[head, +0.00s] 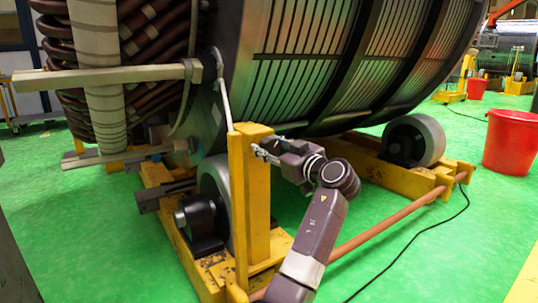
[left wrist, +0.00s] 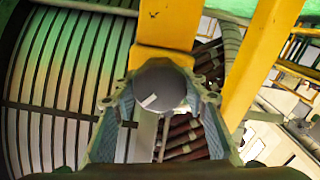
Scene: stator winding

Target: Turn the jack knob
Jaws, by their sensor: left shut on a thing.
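The jack knob (left wrist: 160,85) is a dark grey round knob with a short white mark on its face, in the middle of the left wrist view. It sits at the yellow jack post (head: 241,205), which also shows behind it in the left wrist view (left wrist: 168,25). My left gripper (head: 261,152) is at the upper part of the post in the head view. In the left wrist view its two fingers (left wrist: 165,92) are on either side of the knob, shut on it. In the head view the knob is hidden or too small to make out. My right gripper is not in view.
The large stator (head: 300,65) rests over the yellow frame with grey rollers (head: 418,140). An orange-brown pipe (head: 385,222) runs along the frame's near side. A black cable (head: 410,243) lies on the green floor. A red bucket (head: 511,142) stands at right.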

